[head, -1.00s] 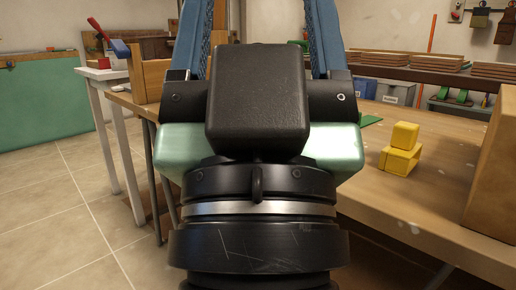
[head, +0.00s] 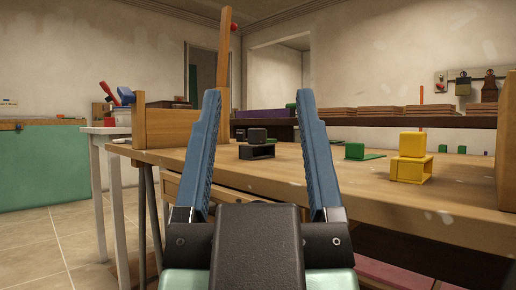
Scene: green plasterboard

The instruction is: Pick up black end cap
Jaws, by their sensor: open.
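Two black pieces stand on the wooden workbench (head: 300,186), seen between my fingers in the head view. A small black block (head: 257,136) rests on top of a black hollow piece (head: 256,152) with an open front. I cannot tell for sure which of them is the black end cap. My gripper (head: 258,98) is open and empty, with its two blue fingers pointing up and away. It is on the near side of the black pieces and apart from them.
A yellow block (head: 412,144) on a yellow hollow piece (head: 410,169) stands to the right. A green block (head: 354,151) sits further back. A wooden upright panel (head: 172,127) is at the left, and a wooden box (head: 507,150) at the right edge. The bench's front middle is clear.

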